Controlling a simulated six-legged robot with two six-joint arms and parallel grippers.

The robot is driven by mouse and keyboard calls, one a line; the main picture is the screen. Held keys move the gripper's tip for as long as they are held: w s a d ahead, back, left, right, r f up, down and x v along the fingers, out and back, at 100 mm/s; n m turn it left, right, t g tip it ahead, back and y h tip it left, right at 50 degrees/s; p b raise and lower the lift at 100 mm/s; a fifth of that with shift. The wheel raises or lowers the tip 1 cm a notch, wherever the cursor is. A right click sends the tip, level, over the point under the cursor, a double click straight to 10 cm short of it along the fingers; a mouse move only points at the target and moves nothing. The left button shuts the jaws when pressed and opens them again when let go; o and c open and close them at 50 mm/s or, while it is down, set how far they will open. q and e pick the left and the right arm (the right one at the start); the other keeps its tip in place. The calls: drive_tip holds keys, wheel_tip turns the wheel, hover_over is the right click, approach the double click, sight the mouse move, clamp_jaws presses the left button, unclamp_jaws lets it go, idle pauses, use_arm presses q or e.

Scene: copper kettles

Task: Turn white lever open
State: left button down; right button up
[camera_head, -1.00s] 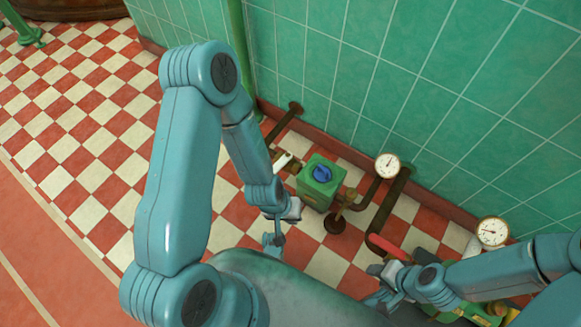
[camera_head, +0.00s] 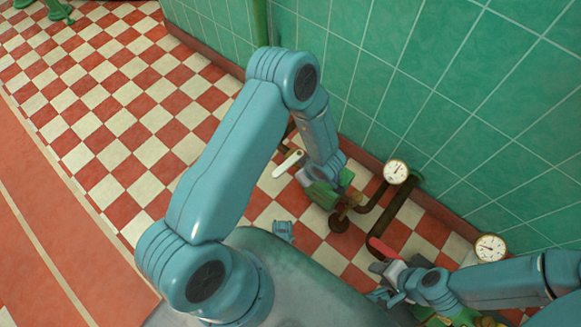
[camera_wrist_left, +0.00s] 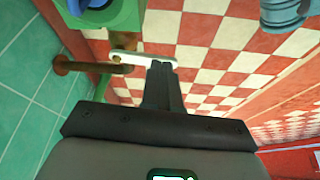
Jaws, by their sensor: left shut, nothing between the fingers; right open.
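The white lever (camera_head: 288,163) sits on the pipe left of the green box (camera_head: 322,196) by the wall. In the left wrist view the lever (camera_wrist_left: 147,58) lies crosswise at the tips of my left gripper (camera_wrist_left: 161,66). The fingers are shut with nothing between them. They overlap the lever in the picture; I cannot tell whether they touch it. In the head view my left wrist hangs over the green box and hides much of it, and the fingertips are hard to make out. My right gripper (camera_head: 381,280) is open, beside a red handle (camera_head: 382,248).
A pressure gauge (camera_head: 396,172) stands on pipework right of the green box. A second gauge (camera_head: 490,247) stands farther right. A blue knob (camera_wrist_left: 97,4) tops the green box. The tiled wall (camera_head: 450,110) closes the back. Checkered floor (camera_head: 120,130) is clear at left.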

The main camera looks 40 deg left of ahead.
use_arm(q)
drive_tip(key=w+a+f+b, duration=0.1)
drive_tip(key=a+f+b, duration=0.4)
drive_tip(key=f, duration=0.4)
drive_tip(key=shift+w+a+b, duration=0.2)
drive_tip(key=shift+a+b, duration=0.2)
drive_tip(key=shift+a, duration=0.3)
use_arm(e)
drive_tip(key=shift+w+d+f, duration=0.15)
drive_tip(key=shift+f, duration=0.6)
drive_tip(key=shift+w+d+f, duration=0.1)
drive_tip(key=shift+d+f, duration=0.05)
drive_tip(key=shift+f, duration=0.6)
drive_tip(key=shift+w+d+f, duration=0.15)
drive_tip(key=shift+f, duration=0.6)
